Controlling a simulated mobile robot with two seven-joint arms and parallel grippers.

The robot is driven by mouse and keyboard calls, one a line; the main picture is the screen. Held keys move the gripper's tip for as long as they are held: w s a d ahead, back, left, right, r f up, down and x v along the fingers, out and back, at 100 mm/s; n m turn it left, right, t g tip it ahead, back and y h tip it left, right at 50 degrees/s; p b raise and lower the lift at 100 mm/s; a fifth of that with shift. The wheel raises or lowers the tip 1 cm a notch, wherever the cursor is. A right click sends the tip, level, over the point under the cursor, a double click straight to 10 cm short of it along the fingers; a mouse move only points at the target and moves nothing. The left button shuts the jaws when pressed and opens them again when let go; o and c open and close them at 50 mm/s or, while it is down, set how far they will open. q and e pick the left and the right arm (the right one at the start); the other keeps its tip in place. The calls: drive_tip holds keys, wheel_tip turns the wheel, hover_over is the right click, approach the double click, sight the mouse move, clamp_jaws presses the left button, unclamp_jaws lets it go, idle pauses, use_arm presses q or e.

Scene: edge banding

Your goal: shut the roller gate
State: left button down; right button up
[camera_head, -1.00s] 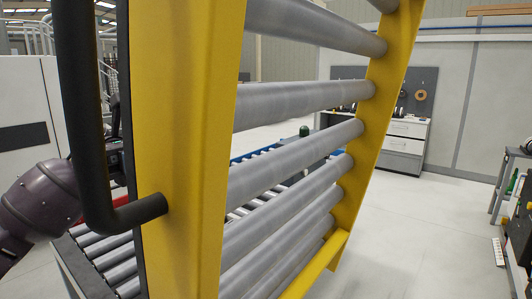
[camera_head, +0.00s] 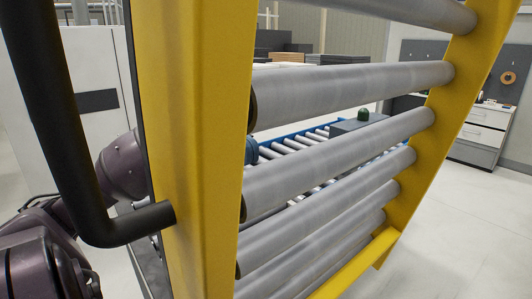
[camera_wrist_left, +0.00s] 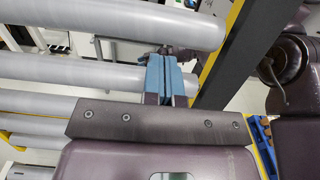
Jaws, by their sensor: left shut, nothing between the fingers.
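The roller gate stands raised and tilted in the head view, with a yellow post (camera_head: 195,120) close on the left and several grey rollers (camera_head: 345,88) running to a second yellow post. A bent black handle (camera_head: 70,150) is fixed to the near post. My left arm comes in from the left behind the handle and post, which hide its gripper there. In the left wrist view my left gripper (camera_wrist_left: 166,64) has its blue fingers together with nothing between them. They are beside the grey rollers (camera_wrist_left: 75,72); whether they touch the gate cannot be told. My right gripper is out of view.
A blue-railed roller conveyor (camera_head: 300,142) lies behind the gate, with a grey box-like part bearing a green dome (camera_head: 363,115). A white cabinet (camera_head: 484,130) stands at the back right. The pale floor (camera_head: 455,225) at right is clear.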

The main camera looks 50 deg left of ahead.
use_arm(q)
drive_tip(key=d+p, duration=0.1)
drive_tip(key=d, duration=0.4)
drive_tip(key=shift+s+d, duration=0.15)
drive_tip(key=shift+s, duration=0.05)
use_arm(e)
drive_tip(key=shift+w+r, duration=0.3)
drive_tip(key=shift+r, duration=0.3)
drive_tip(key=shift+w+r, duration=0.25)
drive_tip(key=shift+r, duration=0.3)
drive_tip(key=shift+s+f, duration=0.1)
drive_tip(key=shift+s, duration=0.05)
